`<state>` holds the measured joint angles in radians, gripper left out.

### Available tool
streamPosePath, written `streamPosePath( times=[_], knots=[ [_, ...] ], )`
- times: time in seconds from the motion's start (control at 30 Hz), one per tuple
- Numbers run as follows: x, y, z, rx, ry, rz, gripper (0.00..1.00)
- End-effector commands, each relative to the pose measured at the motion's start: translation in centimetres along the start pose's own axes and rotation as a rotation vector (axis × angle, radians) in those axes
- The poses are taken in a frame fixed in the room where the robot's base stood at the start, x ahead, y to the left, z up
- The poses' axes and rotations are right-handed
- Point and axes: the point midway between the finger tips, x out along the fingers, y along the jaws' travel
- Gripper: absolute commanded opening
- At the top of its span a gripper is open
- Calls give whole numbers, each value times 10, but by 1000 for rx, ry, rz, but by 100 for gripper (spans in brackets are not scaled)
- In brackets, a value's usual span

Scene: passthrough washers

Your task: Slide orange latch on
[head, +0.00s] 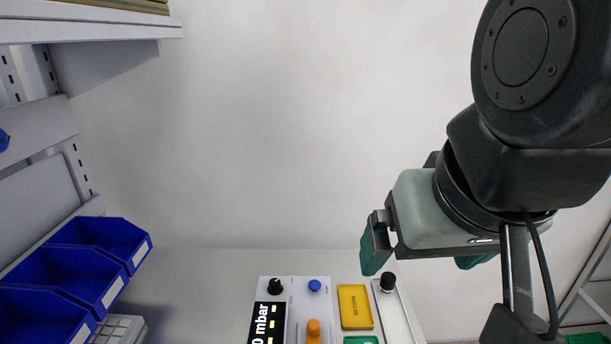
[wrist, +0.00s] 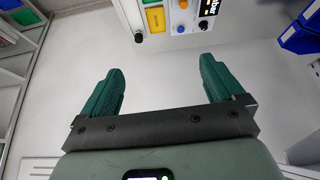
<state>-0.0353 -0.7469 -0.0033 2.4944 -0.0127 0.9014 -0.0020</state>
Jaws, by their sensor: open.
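The orange latch (head: 313,329) stands on the white panel (head: 291,287) at the bottom of the head view, right of a dark display reading "0 mbar". In the wrist view an orange knob (wrist: 183,4) shows at the top edge, on the panel, and is partly cut off. My gripper (head: 421,262) is open and empty, above and to the right of the panel. In the wrist view its two green fingers (wrist: 160,88) are wide apart with only bare pale surface between them. The panel lies beyond the fingertips.
A yellow RETURN tray (head: 355,306) and a strip with a black knob (head: 387,282) lie right of the panel. A blue button (head: 314,285) and another black knob (head: 274,287) sit on the panel. Blue bins (head: 60,275) and shelving stand at left. The pale wall behind is clear.

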Motion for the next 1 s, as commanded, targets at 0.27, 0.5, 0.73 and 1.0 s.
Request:
streamPosePath(
  times=[0.27, 0.5, 0.73, 1.0],
  knots=[
    [0, 0, 0, 0, 0, 0, 95],
    [2, 0, -4, -9, -12, 0, 75],
    [28, -9, -44, -121, -149, 0, 56],
    [104, -36, -99, -324, -370, -5, 56]
  ],
)
